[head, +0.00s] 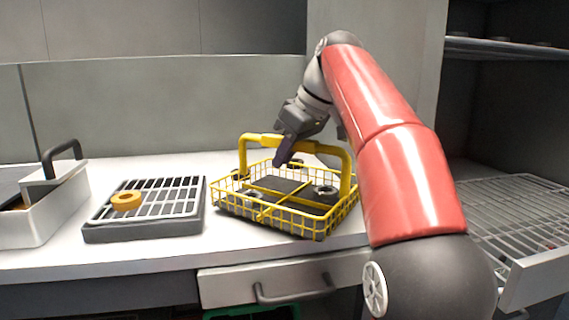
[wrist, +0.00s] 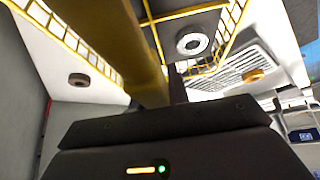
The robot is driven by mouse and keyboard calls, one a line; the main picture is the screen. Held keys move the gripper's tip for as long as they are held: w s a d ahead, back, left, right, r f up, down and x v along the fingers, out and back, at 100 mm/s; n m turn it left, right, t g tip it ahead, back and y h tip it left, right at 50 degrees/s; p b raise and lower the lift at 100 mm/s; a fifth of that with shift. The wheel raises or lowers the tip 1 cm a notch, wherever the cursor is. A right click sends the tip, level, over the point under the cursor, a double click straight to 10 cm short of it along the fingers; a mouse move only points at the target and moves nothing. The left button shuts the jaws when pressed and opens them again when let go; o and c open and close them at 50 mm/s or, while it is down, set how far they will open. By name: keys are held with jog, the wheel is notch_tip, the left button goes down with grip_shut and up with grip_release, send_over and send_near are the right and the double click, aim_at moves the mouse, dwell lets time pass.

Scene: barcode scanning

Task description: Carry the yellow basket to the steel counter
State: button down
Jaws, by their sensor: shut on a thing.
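The yellow wire basket (head: 262,213) is at the right part of the white counter, close to its front edge. It has a dark base and a thick yellow handle (head: 346,160). Grey rings (head: 325,192) lie in it, and one shows in the wrist view (wrist: 193,42). My gripper (head: 283,158) is shut on the handle's top bar, which also runs beside the fingers in the wrist view (wrist: 128,45). I cannot tell whether the basket rests on the counter or hangs just above it. No separate steel counter can be made out.
On the white counter (head: 150,254), a dark slatted tray (head: 160,228) with an orange ring (head: 126,200) is left of the basket. A white box (head: 52,215) with a dark handle stands farther left. A wire rack (head: 510,220) is at the right, below a shelf (head: 500,46).

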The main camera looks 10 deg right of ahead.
jog(key=shift+s+d+f+b, duration=0.2)
jog(key=shift+f+b, duration=0.15)
jog(key=shift+b, duration=0.1)
jog(key=shift+w+f, duration=0.1)
jog(key=shift+w, duration=0.15)
jog(key=c, duration=1.3)
grip_release()
jog(key=shift+c, duration=0.2)
